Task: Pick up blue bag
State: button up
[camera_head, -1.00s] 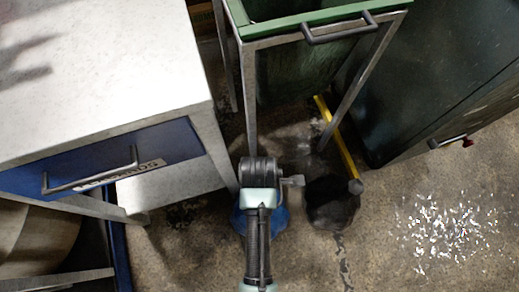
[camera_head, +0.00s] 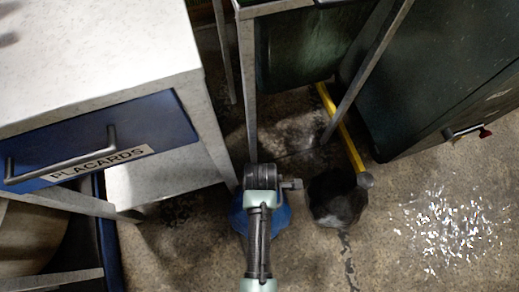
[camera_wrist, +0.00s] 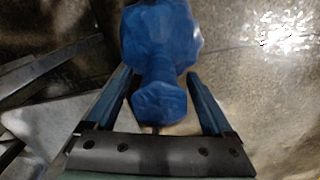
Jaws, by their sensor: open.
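The blue bag (camera_head: 281,216) sits on the floor, partly hidden behind my arm in the head view. In the wrist view the blue bag (camera_wrist: 163,32) has a wide body at the top and a narrow neck with a flared top reaching down between my fingers. My gripper (camera_wrist: 160,80) is open, with one finger on each side of the bag's neck. Gaps show between the fingers and the neck. In the head view the fingers are hidden by my own wrist.
A black bag (camera_head: 337,198) lies just right of the blue bag, by a yellow bar (camera_head: 342,130). A white-topped table (camera_head: 95,45) with a blue "PLACARDS" drawer (camera_head: 100,140) stands left. A green bin (camera_head: 300,55) in a metal frame and a dark cabinet (camera_head: 430,70) stand behind. White scraps (camera_head: 455,230) litter the right floor.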

notch_tip(320, 180, down, 2)
jog(key=shift+f+b, duration=0.1)
jog(key=shift+b, duration=0.25)
grip_shut()
